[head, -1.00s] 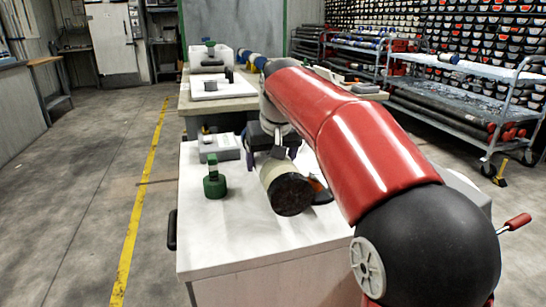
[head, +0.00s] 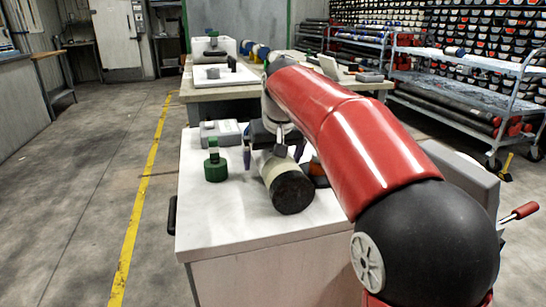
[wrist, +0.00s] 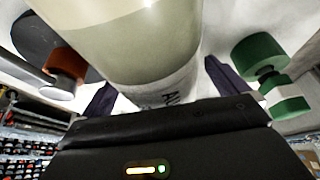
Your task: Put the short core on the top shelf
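The short core (head: 287,185), a pale cylinder with a dark end face, lies on the white workbench with that end toward the head camera. My gripper (head: 273,150) is over its far end, with one dark purple finger on each side. The left finger stands a little apart from the core in the head view. In the wrist view the core (wrist: 130,40) fills the upper middle, with a lettered white band between the fingers of my gripper (wrist: 163,95). The gripper looks open around it. The trolley's top shelf (head: 480,62) is at the right, carrying a pale cylinder.
A green capped object (head: 215,165) stands left of the core on the workbench (head: 235,230). An orange and dark tool (head: 318,172) is close on the core's right. Open floor (head: 80,200) lies left.

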